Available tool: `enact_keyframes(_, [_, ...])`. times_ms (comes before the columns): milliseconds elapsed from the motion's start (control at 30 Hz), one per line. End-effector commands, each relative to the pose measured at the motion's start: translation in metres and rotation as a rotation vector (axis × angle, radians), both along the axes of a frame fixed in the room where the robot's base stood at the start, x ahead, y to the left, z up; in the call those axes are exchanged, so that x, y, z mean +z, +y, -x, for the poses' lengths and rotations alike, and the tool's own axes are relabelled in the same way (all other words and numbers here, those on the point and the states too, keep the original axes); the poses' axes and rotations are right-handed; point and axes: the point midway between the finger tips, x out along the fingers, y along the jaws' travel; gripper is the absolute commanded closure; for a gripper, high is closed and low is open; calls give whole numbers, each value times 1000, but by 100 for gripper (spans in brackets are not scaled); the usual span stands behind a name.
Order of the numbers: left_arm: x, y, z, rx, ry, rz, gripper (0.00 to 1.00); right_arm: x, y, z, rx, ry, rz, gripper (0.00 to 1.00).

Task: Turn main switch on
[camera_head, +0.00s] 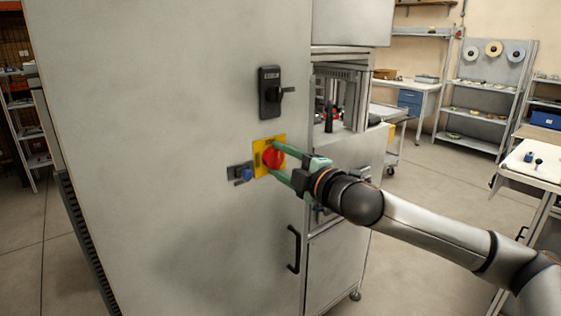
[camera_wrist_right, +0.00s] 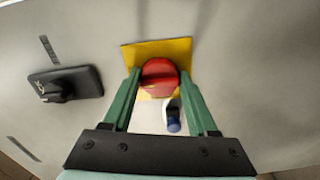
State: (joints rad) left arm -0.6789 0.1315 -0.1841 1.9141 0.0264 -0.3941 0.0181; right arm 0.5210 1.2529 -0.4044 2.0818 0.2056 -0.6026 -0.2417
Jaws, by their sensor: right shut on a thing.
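The main switch is a red rotary knob (camera_head: 273,158) on a yellow plate (camera_head: 258,172), fixed to the side of a large grey cabinet (camera_head: 170,120). In the right wrist view the red knob (camera_wrist_right: 159,78) sits between the two green fingers, with a raised bar across its face. My right gripper (camera_head: 277,160) is shut on the red knob, its fingertips reaching the yellow plate (camera_wrist_right: 182,52). The fingers partly hide the knob's sides. My left gripper is not in view.
A black handle lock (camera_head: 270,92) sits above the switch. A small bracket with a blue part (camera_head: 246,174) is just left of and below it. A black door handle (camera_head: 293,250) is lower right. Shelves with tape reels (camera_head: 493,48) stand far right.

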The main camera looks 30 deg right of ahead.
Motion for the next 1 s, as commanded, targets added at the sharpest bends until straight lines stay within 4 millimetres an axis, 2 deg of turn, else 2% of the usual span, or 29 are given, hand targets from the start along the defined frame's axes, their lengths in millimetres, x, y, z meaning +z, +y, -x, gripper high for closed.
enact_keyframes(200, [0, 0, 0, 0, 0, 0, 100, 0, 0, 0, -1, 1, 0, 97])
enact_keyframes(233, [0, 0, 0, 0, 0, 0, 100, 0, 0, 0, -1, 1, 0, 38])
enact_keyframes(467, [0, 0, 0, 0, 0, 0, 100, 0, 0, 0, -1, 0, 1, 12])
enact_keyframes(767, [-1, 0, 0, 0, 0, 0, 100, -1, 0, 1, -1, 0, 2, 11])
enact_keyframes(1000, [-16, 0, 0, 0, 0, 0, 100, -5, -3, 21, -2, 2, 8, 11])
